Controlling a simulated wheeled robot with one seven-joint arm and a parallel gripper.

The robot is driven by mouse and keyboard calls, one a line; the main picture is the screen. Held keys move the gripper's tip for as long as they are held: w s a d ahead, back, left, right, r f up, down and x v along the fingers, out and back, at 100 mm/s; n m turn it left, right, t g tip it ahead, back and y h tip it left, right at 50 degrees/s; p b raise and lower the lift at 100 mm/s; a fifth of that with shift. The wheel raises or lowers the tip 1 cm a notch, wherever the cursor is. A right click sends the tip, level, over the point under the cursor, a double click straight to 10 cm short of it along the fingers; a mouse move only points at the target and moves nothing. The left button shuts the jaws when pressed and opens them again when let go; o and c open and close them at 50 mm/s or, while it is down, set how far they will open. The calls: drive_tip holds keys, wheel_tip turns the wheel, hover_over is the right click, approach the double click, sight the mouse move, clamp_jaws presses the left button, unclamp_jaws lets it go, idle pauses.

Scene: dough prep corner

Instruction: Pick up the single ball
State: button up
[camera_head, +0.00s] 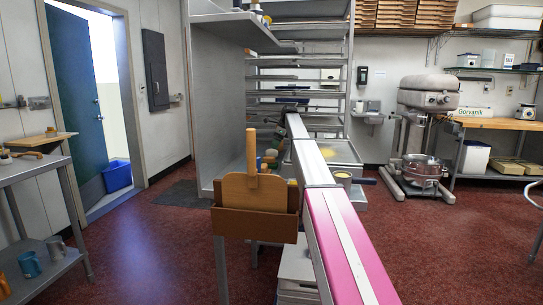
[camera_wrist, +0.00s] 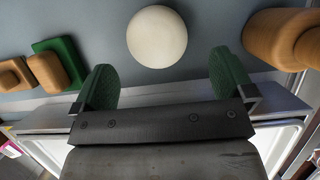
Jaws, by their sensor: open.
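A round off-white ball (camera_wrist: 157,36) rests on a grey surface in the wrist view, at the top middle. My gripper (camera_wrist: 165,82) is open, with its two green-padded fingers spread apart. The ball is ahead of the fingers, roughly centred between them, and a gap separates it from both. I cannot make out the ball in the head view, where the cabinet side and a wooden board hide part of the area around the arm's far end.
Brown wooden pieces and a green block (camera_wrist: 66,52) lie left of the ball; a rounded wooden object (camera_wrist: 272,38) lies right. A wooden board (camera_head: 254,190) stands in front of the metal shelving (camera_head: 258,62). A mixer (camera_head: 425,105) stands right, with open red floor before it.

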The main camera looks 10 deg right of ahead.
sight(270, 155)
drive_tip(key=shift+x, duration=3.2)
drive_tip(key=shift+s+a+r, duration=0.1)
drive_tip(key=shift+s+a, duration=0.05)
drive_tip(key=c, duration=1)
